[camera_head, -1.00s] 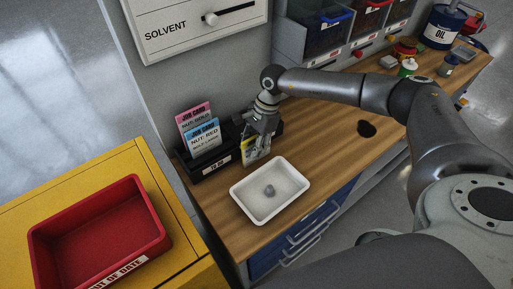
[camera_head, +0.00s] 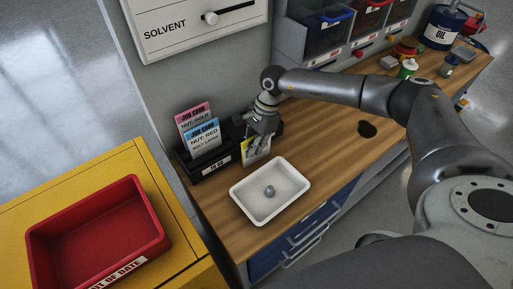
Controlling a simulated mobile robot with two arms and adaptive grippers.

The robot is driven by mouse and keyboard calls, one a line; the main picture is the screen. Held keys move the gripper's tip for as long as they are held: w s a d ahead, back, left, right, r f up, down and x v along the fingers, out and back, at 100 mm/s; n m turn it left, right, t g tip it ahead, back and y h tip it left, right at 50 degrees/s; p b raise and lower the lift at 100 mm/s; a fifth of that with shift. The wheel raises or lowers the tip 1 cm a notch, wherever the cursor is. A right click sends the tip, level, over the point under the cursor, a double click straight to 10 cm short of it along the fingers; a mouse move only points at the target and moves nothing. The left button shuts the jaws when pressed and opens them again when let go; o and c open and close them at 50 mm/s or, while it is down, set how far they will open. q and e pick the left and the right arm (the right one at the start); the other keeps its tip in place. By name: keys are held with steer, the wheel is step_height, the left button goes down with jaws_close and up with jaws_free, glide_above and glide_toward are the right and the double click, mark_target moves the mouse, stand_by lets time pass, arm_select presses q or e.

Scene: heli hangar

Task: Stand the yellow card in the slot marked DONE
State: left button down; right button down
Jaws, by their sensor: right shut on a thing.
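The yellow card (camera_head: 256,150) is upright and slightly tilted, at the right part of the black card rack. My right gripper (camera_head: 262,133) is shut on its upper part. I cannot tell whether the card's lower edge is inside a slot. The black card rack (camera_head: 196,172) stands against the wall; a label on its left part reads like TO DO. A pink card (camera_head: 194,115) and a blue card (camera_head: 203,136) stand in that left part. The DONE mark is not visible; the card and gripper cover that side. My left gripper is not in view.
A white tray (camera_head: 249,208) with a small grey nut (camera_head: 269,191) lies just in front of the rack. A red bin (camera_head: 150,246) sits on a yellow cabinet (camera_head: 120,155) at left. A dark spot (camera_head: 367,129) marks the bench. Bins, a bottle and an oil drum (camera_head: 441,28) are at the back right.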

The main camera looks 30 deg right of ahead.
mark_target(254, 136)
stand_by(0.3)
steer(key=shift+r+p, duration=0.3)
steer(key=shift+p, duration=0.15)
steer(key=shift+r+b, duration=0.1)
steer(key=shift+b, duration=0.2)
step_height(254, 136, up, 2)
steer(key=shift+r+b, duration=0.2)
steer(key=shift+b, duration=0.95)
steer(key=s+d+r+b, duration=0.5)
steer(key=s+r, duration=0.5)
steer(key=s, duration=0.3)
steer(key=s+a+f+n+g+h, duration=0.2)
steer(key=a+f+n, duration=0.4)
steer(key=a+n, duration=0.5)
steer(key=shift+f+n+g+h, duration=0.3)
steer(key=shift+n+g+h, duration=0.3)
steer(key=shift+n, duration=2.1)
steer(key=shift+d+r, duration=0.1)
